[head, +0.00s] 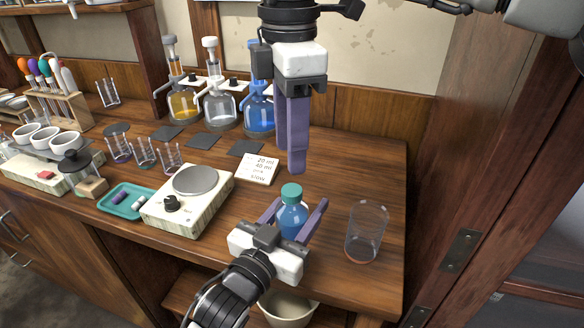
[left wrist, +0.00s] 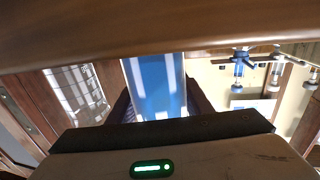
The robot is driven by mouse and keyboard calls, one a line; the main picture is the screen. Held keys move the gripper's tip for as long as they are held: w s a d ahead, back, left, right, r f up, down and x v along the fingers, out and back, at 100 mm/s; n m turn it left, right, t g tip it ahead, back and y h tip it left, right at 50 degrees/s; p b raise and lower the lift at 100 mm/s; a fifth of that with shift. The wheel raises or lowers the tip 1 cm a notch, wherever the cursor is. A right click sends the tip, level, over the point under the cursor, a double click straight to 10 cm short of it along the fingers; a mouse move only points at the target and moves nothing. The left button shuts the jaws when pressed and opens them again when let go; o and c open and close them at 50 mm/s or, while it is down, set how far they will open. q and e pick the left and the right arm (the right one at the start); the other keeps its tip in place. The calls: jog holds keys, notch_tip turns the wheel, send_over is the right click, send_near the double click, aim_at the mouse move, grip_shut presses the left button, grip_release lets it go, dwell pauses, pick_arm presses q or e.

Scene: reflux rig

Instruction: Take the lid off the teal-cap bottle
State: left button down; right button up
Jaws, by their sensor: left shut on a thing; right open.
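The teal-cap bottle (head: 293,219) stands upright near the front of the bench, with blue liquid in it. Its teal lid (head: 291,192) is on top. My left gripper (head: 298,214) is shut on the bottle's body from the front, one finger on each side. In the left wrist view the blue bottle (left wrist: 155,88) fills the space between the fingers. My right gripper (head: 295,168) is open and points down above and behind the bottle, and it appears empty. Its fingers overlap in the head view. The lid is clear of it.
An empty glass beaker (head: 367,232) stands right of the bottle. A white note card (head: 258,169) lies behind. Flasks with yellow, clear and blue liquid (head: 258,112) stand at the back.

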aim_at(292, 190)
jog(key=shift+w+d+m, duration=0.1)
jog(key=shift+m, duration=0.9)
jog(key=shift+f, duration=0.1)
jog(key=shift+m, duration=0.3)
notch_tip(292, 190, down, 8)
jog(key=shift+r, duration=0.15)
